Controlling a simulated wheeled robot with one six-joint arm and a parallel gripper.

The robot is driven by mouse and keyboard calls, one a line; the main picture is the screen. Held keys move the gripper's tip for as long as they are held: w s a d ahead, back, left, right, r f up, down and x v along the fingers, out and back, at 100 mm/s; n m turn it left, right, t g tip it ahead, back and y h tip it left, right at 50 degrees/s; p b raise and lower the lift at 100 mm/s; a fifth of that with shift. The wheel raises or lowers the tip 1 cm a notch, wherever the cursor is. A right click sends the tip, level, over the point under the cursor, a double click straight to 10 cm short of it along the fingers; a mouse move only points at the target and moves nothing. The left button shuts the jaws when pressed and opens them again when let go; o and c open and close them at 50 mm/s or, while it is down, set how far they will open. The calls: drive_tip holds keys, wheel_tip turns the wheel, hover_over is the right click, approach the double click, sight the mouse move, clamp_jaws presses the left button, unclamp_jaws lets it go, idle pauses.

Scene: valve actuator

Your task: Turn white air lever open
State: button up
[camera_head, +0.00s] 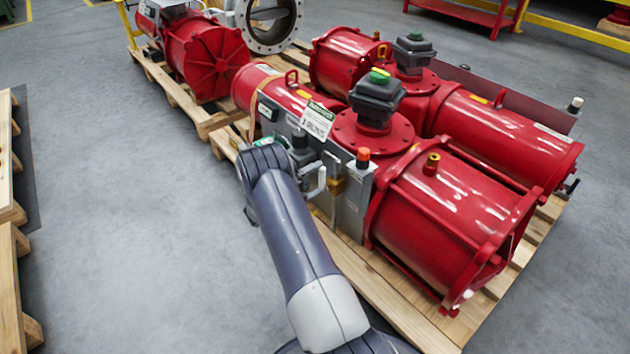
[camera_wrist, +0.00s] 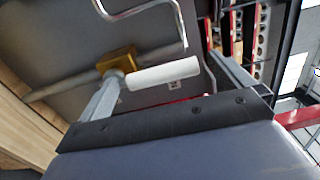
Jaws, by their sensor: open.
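The white lever (camera_wrist: 163,73) shows in the wrist view as a white bar reaching right from a brass valve body (camera_wrist: 115,62) on a pipe. In the head view the white lever (camera_head: 317,183) is beside the brass fitting (camera_head: 337,187) on the grey panel (camera_head: 355,207) of the red actuator. My gripper (camera_wrist: 162,66) is open, with one finger to the left near the valve body and the other to the right past the lever's free end. The lever lies across the space between them. I cannot tell whether either finger touches it. In the head view my arm hides most of my gripper.
Red actuator cylinders (camera_head: 455,215) sit on a wooden pallet (camera_head: 390,300). A bent metal tube (camera_wrist: 140,10) runs close above the lever in the wrist view. An orange-capped part (camera_head: 363,157) stands at the panel's right. The grey floor (camera_head: 130,220) to the left is clear.

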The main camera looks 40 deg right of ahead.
drive_tip(key=a+p, duration=0.2)
drive_tip(key=a, duration=0.8)
drive_tip(key=shift+s, duration=0.45)
drive_tip(key=shift+a, duration=0.1)
drive_tip(key=d+b, duration=0.2)
drive_tip(key=d, duration=0.9)
drive_tip(key=shift+w, duration=0.35)
